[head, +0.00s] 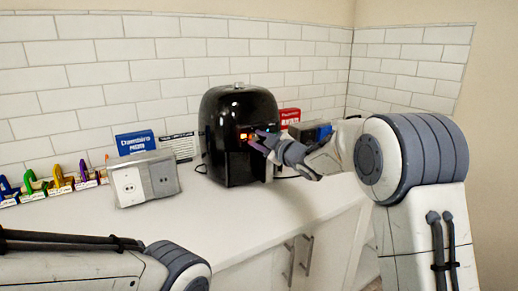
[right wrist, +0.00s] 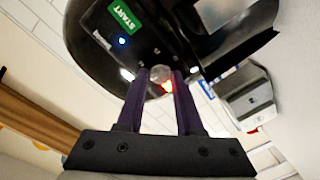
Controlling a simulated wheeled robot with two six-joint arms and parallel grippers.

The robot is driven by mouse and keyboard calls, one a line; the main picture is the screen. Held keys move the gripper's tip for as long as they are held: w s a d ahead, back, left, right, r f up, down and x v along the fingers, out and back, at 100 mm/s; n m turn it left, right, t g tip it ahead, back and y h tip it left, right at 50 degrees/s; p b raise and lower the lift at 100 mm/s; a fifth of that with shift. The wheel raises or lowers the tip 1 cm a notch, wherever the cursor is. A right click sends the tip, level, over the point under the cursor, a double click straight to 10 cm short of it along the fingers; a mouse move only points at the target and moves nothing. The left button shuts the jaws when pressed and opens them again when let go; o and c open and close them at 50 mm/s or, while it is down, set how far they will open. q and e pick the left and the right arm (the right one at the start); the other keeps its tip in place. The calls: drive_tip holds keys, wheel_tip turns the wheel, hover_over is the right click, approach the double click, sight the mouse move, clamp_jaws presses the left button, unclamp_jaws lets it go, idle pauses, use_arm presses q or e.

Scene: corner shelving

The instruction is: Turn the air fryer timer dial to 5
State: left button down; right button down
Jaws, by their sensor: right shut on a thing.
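The black, glossy air fryer (head: 225,105) stands on the white counter against the tiled wall, its front lit by small orange lights. My right gripper (head: 255,140) reaches in from the right to its front panel. In the right wrist view the purple fingers (right wrist: 160,75) are shut on the small round timer dial (right wrist: 161,73), one finger on each side. The dial's marks and setting cannot be read. A green START label (right wrist: 123,16) and a blue light show on the panel beside it. My left arm crosses the lower left of the head view, but its gripper is out of sight.
A grey socket box (head: 128,185) stands left of the fryer, with a blue box (head: 135,142) behind it. A red box (head: 290,115) and a dark blue item (head: 312,131) are at the right. Coloured figures line the far left. The counter's front is clear.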

drive_tip(key=shift+f+n+b, duration=0.1)
drive_tip(key=shift+n+b, duration=0.6)
drive_tip(key=shift+n, duration=0.2)
drive_tip(key=c, duration=0.5)
unclamp_jaws()
drive_tip(key=shift+c, duration=0.2)
drive_tip(key=b+v, duration=0.1)
drive_tip(key=v, duration=0.9)
drive_tip(key=shift+s, duration=0.25)
